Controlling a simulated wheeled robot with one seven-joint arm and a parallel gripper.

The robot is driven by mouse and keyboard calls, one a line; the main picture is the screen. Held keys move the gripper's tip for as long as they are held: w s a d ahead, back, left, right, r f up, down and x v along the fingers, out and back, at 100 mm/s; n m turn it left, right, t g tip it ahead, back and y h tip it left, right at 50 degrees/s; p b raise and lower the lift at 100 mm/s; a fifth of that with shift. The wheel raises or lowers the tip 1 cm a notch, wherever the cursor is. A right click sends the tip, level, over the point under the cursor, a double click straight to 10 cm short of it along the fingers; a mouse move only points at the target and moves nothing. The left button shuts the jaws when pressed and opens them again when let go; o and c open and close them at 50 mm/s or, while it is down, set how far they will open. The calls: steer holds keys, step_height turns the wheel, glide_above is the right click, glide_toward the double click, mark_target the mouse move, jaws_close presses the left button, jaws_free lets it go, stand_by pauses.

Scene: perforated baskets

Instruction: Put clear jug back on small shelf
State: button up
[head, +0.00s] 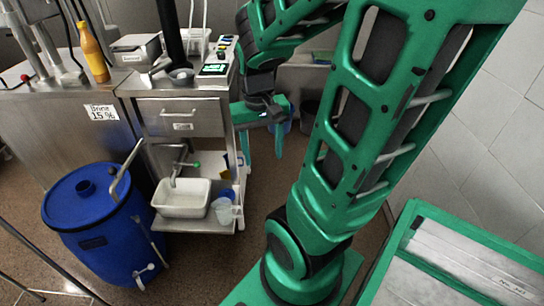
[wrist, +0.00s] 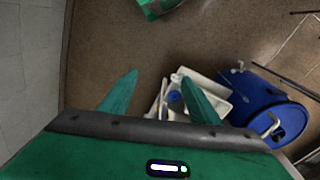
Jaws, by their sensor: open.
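A clear jug (head: 224,211) appears to stand at the right front corner of the low steel shelf (head: 197,226), beside a white tub (head: 181,212). A blue item (head: 229,192) is just behind the jug. My gripper (head: 265,157) is open and empty, fingers pointing down, to the right of the shelf and apart from the jug. In the wrist view, the white tub (wrist: 214,105) and a blue round item (wrist: 174,97) show near the right finger. I cannot clearly make out the jug there.
A blue barrel (head: 95,235) stands left of the shelf and also shows in the wrist view (wrist: 262,105). A steel drawer unit (head: 182,118) is above the shelf. A green-framed panel (head: 470,270) is at lower right. Some brown floor (head: 262,190) beside the shelf is clear.

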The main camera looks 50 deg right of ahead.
steer(key=s+a+r+y, duration=0.1)
steer(key=s+a+r, duration=0.2)
steer(key=s, duration=0.3)
steer(key=shift+s+r+n, duration=0.25)
steer(key=shift+s+n, duration=0.05)
steer(key=shift+w+f, duration=0.25)
steer(key=shift+w, duration=0.4)
